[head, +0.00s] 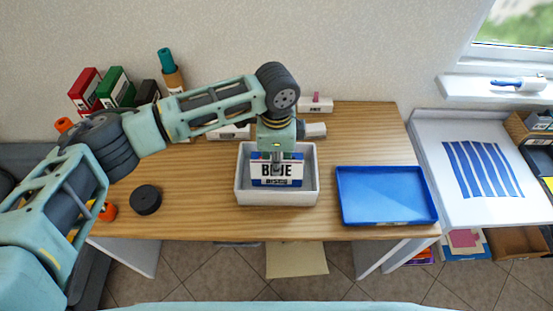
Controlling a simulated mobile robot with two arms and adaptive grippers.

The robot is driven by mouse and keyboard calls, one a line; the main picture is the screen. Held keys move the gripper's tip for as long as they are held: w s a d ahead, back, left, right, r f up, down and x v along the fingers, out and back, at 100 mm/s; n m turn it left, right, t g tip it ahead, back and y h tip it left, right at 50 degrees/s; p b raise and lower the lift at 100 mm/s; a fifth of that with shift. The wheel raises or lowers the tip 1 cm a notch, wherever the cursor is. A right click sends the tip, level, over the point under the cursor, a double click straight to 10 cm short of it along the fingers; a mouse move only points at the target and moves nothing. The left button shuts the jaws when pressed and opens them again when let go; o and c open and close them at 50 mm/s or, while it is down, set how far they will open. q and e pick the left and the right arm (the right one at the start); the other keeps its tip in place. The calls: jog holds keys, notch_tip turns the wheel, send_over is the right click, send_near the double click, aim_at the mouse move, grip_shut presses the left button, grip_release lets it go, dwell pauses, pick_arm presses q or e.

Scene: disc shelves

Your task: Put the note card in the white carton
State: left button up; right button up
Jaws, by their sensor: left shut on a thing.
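The note card (267,181) is a white and blue card with the word "BLUE" on it. My left gripper (277,163) points down and is shut on its upper edge, hiding part of the lettering. The card is upright, within the outline of the white carton (277,199) in the head view. The carton is an open box on the wooden table. I cannot tell whether the card touches the carton's floor. My right gripper is not in view.
A blue tray (387,195) lies right of the carton on the table (215,215). A black round disc (146,199) lies to the left. Red (84,90) and green (115,88) binders stand at the back left. A white side table with a blue-striped sheet (482,169) is at the right.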

pick_arm(q)
jog(key=shift+f, duration=0.25)
jog(key=shift+f, duration=0.35)
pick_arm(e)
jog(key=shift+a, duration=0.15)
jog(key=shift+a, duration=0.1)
pick_arm(q)
jog(key=o, duration=0.7)
jog(key=shift+o, duration=0.2)
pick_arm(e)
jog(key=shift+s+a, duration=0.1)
